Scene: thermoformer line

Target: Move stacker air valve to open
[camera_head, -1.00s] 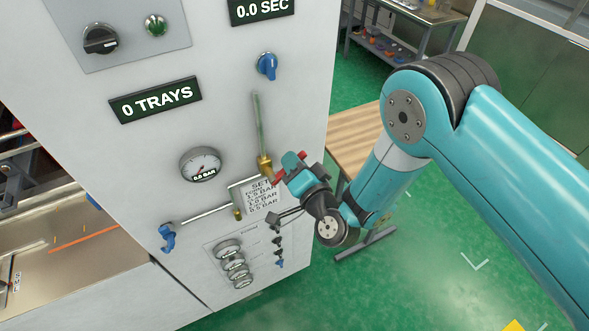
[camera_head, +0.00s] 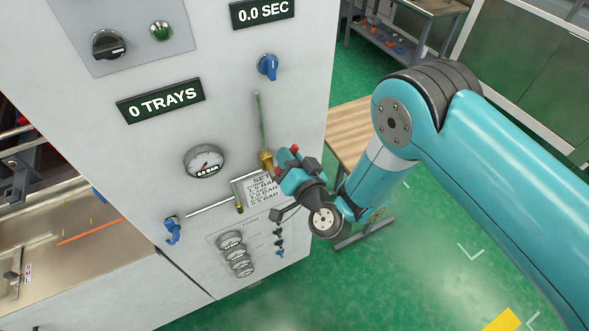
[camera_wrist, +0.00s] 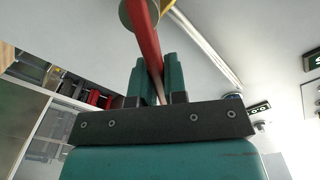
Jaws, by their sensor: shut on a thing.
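The stacker air valve is a brass body (camera_head: 265,160) on a thin vertical pipe on the cabinet front, with a red lever. In the wrist view the red lever (camera_wrist: 147,42) runs down between the teal fingers of my gripper (camera_wrist: 154,78), which is shut on it. In the head view my gripper (camera_head: 286,166) is just right of the brass body, by the cabinet's right side, and hides most of the lever. A round gauge (camera_head: 204,161) sits left of the valve.
A blue-handled valve (camera_head: 173,230) is at lower left and a blue knob (camera_head: 267,67) is above. Small gauges (camera_head: 238,255) are below. A wooden-topped table (camera_head: 349,130) stands behind my arm. Green floor at right is mostly clear.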

